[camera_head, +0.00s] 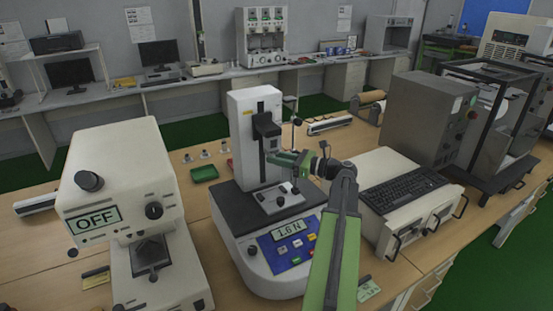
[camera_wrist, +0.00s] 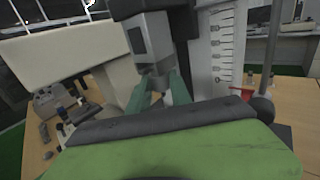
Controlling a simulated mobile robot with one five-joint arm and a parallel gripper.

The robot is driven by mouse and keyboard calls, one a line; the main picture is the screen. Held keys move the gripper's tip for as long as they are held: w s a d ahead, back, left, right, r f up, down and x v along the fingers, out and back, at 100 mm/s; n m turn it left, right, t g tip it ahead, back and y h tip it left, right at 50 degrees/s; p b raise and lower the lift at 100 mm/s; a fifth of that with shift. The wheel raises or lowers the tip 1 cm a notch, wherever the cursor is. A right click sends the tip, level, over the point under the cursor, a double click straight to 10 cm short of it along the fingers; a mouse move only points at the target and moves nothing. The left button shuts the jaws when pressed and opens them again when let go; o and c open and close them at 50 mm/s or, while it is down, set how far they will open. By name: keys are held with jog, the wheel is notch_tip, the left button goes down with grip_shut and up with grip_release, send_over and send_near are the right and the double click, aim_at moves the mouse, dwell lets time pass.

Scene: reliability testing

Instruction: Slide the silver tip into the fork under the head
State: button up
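The white test stand (camera_head: 255,105) has a dark head (camera_head: 266,128) on its column, above a grey plate (camera_head: 275,203). Its panel reads 1.6 N. My gripper (camera_head: 284,157), with green fingers, is just under and beside the head. In the wrist view the fingers of my gripper (camera_wrist: 161,84) reach up to the underside of the head (camera_wrist: 150,40). A narrow gap shows between them lower down. Their ends meet a small grey part below the head. I cannot make out the silver tip or the fork, nor whether the fingers hold anything.
A white device reading OFF (camera_head: 95,215) stands at left. A keyboard (camera_head: 405,193) lies on a white unit at right, with a grey cabinet (camera_head: 425,118) behind. A green tray (camera_head: 204,174) and several small parts lie left of the stand.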

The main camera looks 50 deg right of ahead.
jog(key=o, duration=0.5)
jog(key=v, duration=1.7)
jog(key=shift+s+d, duration=0.1)
jog(key=shift+s, duration=0.15)
jog(key=shift+f, duration=0.1)
